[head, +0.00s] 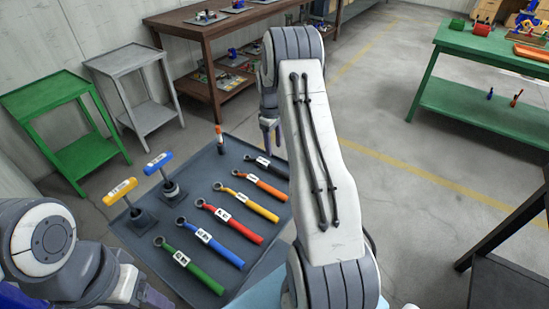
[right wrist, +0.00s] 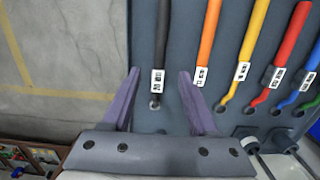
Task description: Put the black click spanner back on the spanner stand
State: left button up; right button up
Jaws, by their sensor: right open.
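The black click spanner (head: 264,162) lies at the far end of a row of coloured spanners on the dark grey stand top (head: 185,215); my right arm hides part of its handle in the head view. In the right wrist view the black spanner (right wrist: 162,40) has a white label and its ring end between my fingers. My right gripper (head: 270,130) is open, pointing down near the spanner; its purple fingers (right wrist: 160,72) are on either side, not closed on it. My left arm shows at the lower left, but its gripper jaws are not in view.
Orange (head: 259,186), yellow (head: 246,206), red (head: 230,222), blue (head: 212,246) and green (head: 190,266) spanners lie alongside. Yellow (head: 119,191) and blue (head: 158,163) T-handled tools and an orange-black upright tool (head: 220,140) stand on the left and far sides.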

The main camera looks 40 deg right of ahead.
jog(key=s+a+r+n, duration=0.1)
jog(key=s+a+r, duration=0.1)
jog(key=a+r, duration=0.5)
jog(key=s+a+r, duration=0.2)
jog(key=a, duration=0.9)
jog(key=s+a+r+n, duration=0.1)
jog(key=s+a+r, duration=0.3)
jog(key=a, duration=0.5)
jog(key=s+a+r, duration=0.1)
jog(key=s+a, duration=0.4)
jog(key=s, duration=0.6)
jog(key=s+a+r+n+y, duration=0.1)
jog(key=s+a, duration=0.4)
jog(key=s, duration=0.7)
jog(key=shift+a+t, duration=0.3)
jog(key=shift+r+p, duration=0.9)
jog(key=shift+r, duration=0.05)
